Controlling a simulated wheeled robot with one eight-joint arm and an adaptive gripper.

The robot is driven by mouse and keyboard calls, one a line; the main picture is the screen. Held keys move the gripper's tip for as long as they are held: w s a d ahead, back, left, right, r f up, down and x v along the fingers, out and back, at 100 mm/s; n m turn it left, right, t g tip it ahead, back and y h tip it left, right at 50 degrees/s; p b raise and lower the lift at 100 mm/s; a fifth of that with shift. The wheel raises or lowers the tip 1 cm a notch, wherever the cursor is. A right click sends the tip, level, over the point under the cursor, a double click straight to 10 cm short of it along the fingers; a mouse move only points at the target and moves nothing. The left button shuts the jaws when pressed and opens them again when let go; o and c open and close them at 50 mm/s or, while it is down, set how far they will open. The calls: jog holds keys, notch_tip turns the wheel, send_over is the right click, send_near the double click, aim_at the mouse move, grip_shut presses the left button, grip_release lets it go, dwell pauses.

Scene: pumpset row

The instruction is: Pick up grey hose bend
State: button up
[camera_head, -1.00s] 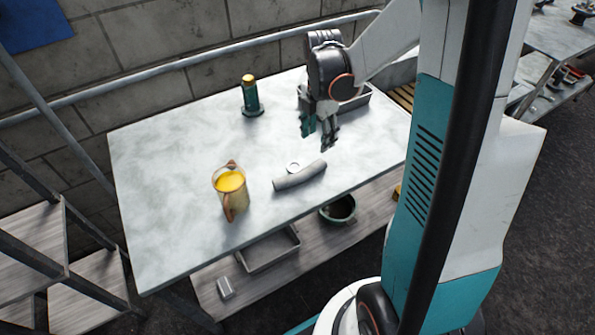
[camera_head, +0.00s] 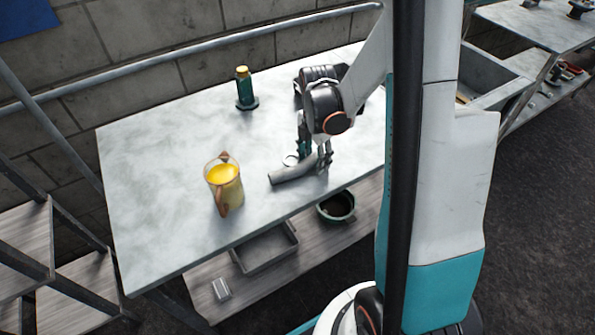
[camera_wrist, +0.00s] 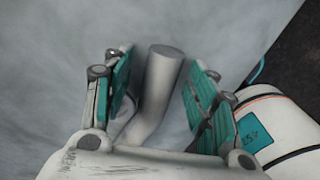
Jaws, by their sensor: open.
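The grey hose bend (camera_head: 291,173) lies on the pale metal table (camera_head: 150,210) near its front edge. My gripper (camera_head: 313,160) is open and low over the table at the bend's right end. In the wrist view the bend (camera_wrist: 160,85) lies between the two teal-padded fingers of my gripper (camera_wrist: 158,90), with visible gaps on both sides. Its lower part runs under the gripper's body and is hidden there.
A jug of yellow liquid (camera_head: 225,187) stands left of the bend. A green bottle-like part with a yellow top (camera_head: 244,88) stands at the back. A small pale ring (camera_head: 291,160) lies just behind the bend. A lower shelf holds a tray (camera_head: 265,252) and a dark bowl (camera_head: 336,207).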

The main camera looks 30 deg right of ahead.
grip_shut()
jog(key=shift+r, duration=0.15)
notch_tip(320, 180, up, 20)
jog(key=p, duration=0.7)
jog(key=shift+a, duration=0.1)
